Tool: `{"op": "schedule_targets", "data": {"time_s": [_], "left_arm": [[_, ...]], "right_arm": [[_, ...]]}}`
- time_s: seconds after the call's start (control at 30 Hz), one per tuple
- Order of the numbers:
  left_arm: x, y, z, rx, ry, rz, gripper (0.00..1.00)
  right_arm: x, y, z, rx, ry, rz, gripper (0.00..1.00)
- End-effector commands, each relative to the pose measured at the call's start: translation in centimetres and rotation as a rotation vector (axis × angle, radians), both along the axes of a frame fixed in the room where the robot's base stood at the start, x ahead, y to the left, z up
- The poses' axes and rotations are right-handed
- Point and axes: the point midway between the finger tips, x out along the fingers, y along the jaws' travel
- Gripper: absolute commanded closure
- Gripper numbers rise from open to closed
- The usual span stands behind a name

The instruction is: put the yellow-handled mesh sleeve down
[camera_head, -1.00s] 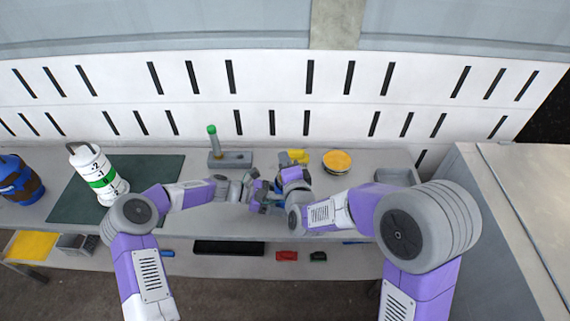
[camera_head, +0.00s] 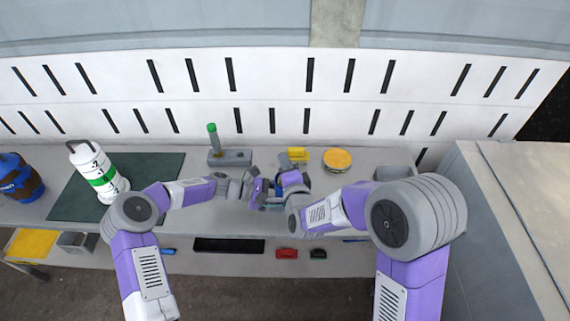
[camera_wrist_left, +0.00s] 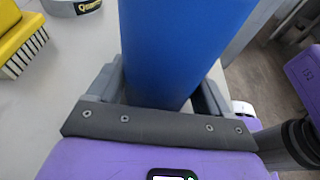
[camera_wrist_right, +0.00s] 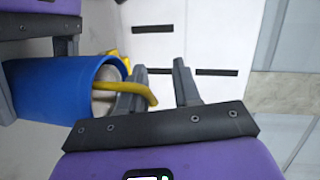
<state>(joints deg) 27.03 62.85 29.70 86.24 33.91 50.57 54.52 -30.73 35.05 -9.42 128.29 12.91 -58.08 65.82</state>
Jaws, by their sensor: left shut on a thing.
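A blue cylinder (camera_wrist_left: 180,45) fills the space between the fingers of my left gripper (camera_wrist_left: 160,90), which is shut on it. In the right wrist view the blue cylinder (camera_wrist_right: 55,90) lies on its side in the picture with its open end to the right. The yellow-handled mesh sleeve (camera_wrist_right: 103,98) sits inside that open end, mostly hidden by the wall. Its curved yellow handle (camera_wrist_right: 143,91) sticks out and reaches between the fingers of my right gripper (camera_wrist_right: 158,88). Those fingers stand apart, with a gap around the handle tip. In the head view both grippers meet above the table, and my arms hide most of the cylinder.
Behind the grippers on the table (camera_head: 330,185) are a yellow brush (camera_head: 296,155), a yellow round item (camera_head: 337,160) and a grey block with a green-topped post (camera_head: 230,158). A white-green cylinder (camera_head: 97,170) stands on a dark mat (camera_head: 150,165) at left. A grey bin (camera_head: 395,172) is at right.

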Motion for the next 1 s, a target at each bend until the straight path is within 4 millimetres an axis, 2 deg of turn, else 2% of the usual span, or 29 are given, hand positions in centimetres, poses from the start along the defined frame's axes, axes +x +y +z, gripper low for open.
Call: {"op": "schedule_targets", "data": {"time_s": [0.33, 0.47, 0.8, 1.0], "left_arm": [[0.0, 0.0, 0.0, -0.001, 0.0, 0.0, 0.57], [0.0, 0.0, 0.0, -0.001, 0.0, 0.0, 0.57], [0.0, 0.0, 0.0, 0.0, 0.0, 0.001, 0.57], [0.0, 0.0, 0.0, 0.0, 0.001, 0.001, 0.57]], "right_arm": [[0.1, 0.0, 0.3, 0.001, -0.005, 0.0, 0.62], [0.1, 0.0, 1.4, 0.003, -0.008, 0.0, 0.62], [-5.2, -1.3, 2.3, 0.002, -0.003, 0.001, 0.62], [-6.9, -1.8, 2.6, 0.002, -0.004, 0.0, 0.62]]}}
